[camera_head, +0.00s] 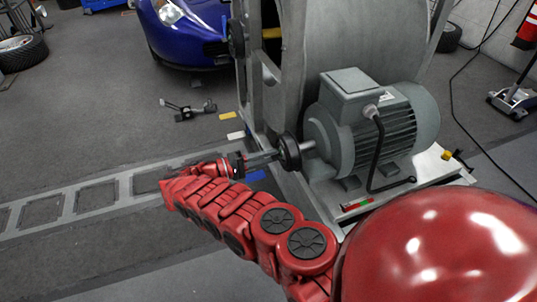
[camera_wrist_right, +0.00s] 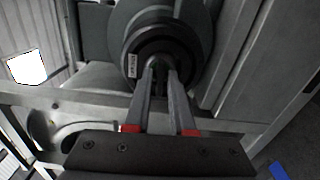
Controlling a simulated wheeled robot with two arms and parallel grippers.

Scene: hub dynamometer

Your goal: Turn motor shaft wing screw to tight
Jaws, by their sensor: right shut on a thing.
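The grey motor (camera_head: 345,135) stands on its base beside the tall grey frame. Its shaft carries a dark round coupling (camera_head: 290,153), which faces me in the right wrist view (camera_wrist_right: 135,50) with a small white label. My right gripper (camera_head: 277,155) reaches in from the front and points at the coupling. In the right wrist view its two fingers (camera_wrist_right: 160,68) close in at the coupling's centre, shut on the wing screw. The wing screw is mostly hidden between the fingertips, so its angle cannot be read. My left gripper is not in view.
The tall grey frame (camera_head: 310,40) rises directly behind the shaft. A black bent lever (camera_head: 377,150) stands in front of the motor. A blue car (camera_head: 185,35) is at the back. The floor to the left is mostly clear, with a metal floor rail (camera_head: 100,195).

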